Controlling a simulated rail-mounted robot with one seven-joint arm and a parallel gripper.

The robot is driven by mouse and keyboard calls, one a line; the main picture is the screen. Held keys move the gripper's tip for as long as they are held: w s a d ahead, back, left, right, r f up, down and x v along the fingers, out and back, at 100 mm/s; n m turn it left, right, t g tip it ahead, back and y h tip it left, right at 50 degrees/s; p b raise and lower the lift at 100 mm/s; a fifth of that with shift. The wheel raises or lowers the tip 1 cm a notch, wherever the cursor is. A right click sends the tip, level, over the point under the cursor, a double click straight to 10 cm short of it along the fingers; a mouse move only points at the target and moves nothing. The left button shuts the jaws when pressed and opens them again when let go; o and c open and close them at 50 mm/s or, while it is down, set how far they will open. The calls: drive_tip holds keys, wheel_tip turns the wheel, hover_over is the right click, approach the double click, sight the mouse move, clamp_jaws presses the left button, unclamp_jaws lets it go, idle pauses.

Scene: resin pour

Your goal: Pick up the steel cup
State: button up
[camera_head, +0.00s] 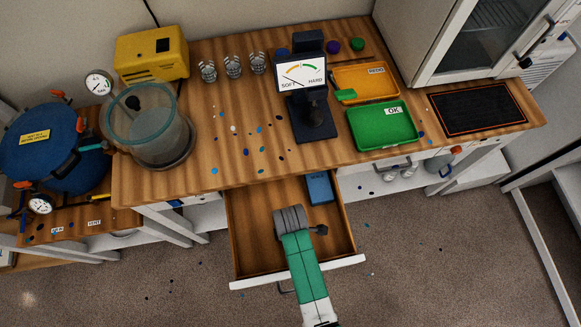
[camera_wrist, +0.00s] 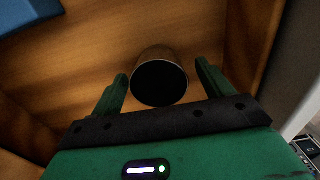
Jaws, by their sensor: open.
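The steel cup (camera_wrist: 159,78) shows in the wrist view inside the open wooden drawer. Its round rim and dark opening face the camera, with a thin strip of metal wall behind. My gripper (camera_wrist: 161,72) is open, with one green finger on each side of the cup. Small gaps show between the fingers and the cup, wider on the right. In the head view my arm reaches down into the drawer (camera_head: 252,238), and I cannot make out the cup there.
A blue box (camera_head: 320,187) lies at the drawer's back right; its edge shows at the wrist view's top left. The drawer walls stand close around my gripper. Above is the wooden bench (camera_head: 215,150) with a glass chamber (camera_head: 150,130), scattered chips, a gauge stand and a green tray (camera_head: 382,128).

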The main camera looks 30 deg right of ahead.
drive_tip(key=c, duration=1.1)
wheel_tip(320, 180, up, 10)
drive_tip(key=shift+p, duration=0.65)
drive_tip(key=shift+w+r, duration=0.1)
drive_tip(key=w+a+r+m+p, duration=0.3)
drive_tip(key=r+m, duration=0.1)
drive_tip(key=r, duration=0.2)
drive_tip(key=w+a+r+m+p, duration=0.3)
drive_tip(key=a+r+m, duration=0.1)
drive_tip(key=r, duration=0.3)
drive_tip(key=w+a+r+m+p, duration=0.3)
drive_tip(key=w+r+m, duration=0.1)
drive_tip(key=r, duration=0.3)
drive_tip(key=shift+a+r+m, duration=0.2)
drive_tip(key=shift+a+m, duration=0.1)
drive_tip(key=shift+m, duration=0.6)
